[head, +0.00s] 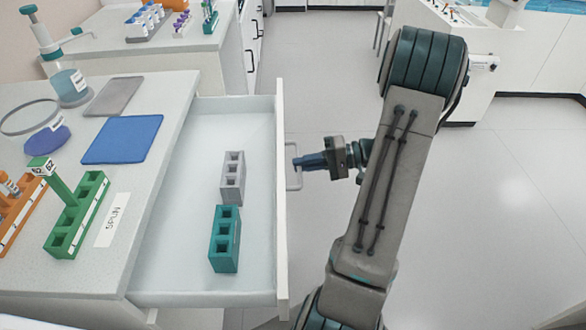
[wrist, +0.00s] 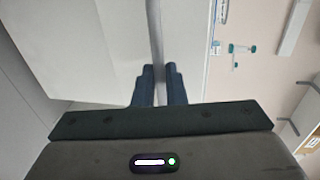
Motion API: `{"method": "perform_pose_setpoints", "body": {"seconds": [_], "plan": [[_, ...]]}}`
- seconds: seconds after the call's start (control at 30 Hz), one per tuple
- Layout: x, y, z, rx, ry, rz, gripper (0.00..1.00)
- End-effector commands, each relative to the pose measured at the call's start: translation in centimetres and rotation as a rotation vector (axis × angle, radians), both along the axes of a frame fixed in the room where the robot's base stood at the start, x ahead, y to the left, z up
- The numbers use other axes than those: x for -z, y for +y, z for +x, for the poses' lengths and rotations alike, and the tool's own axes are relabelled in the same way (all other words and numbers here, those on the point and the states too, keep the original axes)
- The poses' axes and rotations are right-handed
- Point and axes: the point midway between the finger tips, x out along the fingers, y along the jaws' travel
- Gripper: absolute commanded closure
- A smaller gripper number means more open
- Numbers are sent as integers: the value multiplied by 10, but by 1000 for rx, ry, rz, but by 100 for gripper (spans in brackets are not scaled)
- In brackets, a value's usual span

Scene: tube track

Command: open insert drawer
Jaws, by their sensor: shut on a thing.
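The insert drawer (head: 165,255) is pulled out of the white counter, its inside open to view in the head view. A grey rack insert (head: 233,178) and a teal rack insert (head: 225,240) stand in it, one behind the other. My gripper (head: 299,162) is at the outer face of the drawer front, shut on the drawer's bar handle (head: 293,180). In the wrist view my two dark fingers (wrist: 160,85) have the handle bar (wrist: 155,30) between them.
The counter top holds a blue mat (head: 122,139), a grey mat (head: 113,96), a green tube rack (head: 76,215), an orange rack (head: 20,210) and a pump bottle (head: 70,85). A "SPUN" label (head: 112,220) lies near the counter edge. The floor (head: 480,230) to the right is clear.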

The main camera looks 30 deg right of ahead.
Motion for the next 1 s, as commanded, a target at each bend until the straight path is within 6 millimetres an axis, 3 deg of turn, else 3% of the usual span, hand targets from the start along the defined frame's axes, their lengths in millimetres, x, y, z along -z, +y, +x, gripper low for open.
{"method": "perform_pose_setpoints", "body": {"seconds": [0.23, 0.63, 0.73, 1.0], "plan": [[1, -18, -3, 0, 2, 1, 100], [1, -25, -5, 14, 3, 1, 100], [1, -25, -5, 14, 2, 1, 68], [0, -24, -4, 10, 1, 0, 68]]}}
